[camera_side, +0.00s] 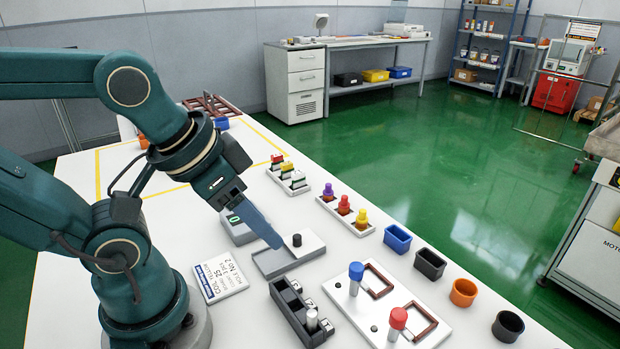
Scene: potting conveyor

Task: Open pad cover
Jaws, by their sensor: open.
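A light grey pad box (270,268) sits on the white table, right of the middle of my reach. A grey cover with a short black knob (296,240) lies over its right part; the left part shows a shallow, darker recessed surface. My gripper (274,242) points down and right, its long blue-grey fingers ending just left of the knob and apart from it as far as I can see. The fingers overlap in this view, so the gap between them is hidden. Nothing shows in their grip.
A grey box with a small display (238,231) stands behind my fingers. A black slotted holder (284,300), a white plate with blue and red knobs (360,318), a printed card (220,278), stamp racks (345,216) and several coloured cups (397,239) stand close around.

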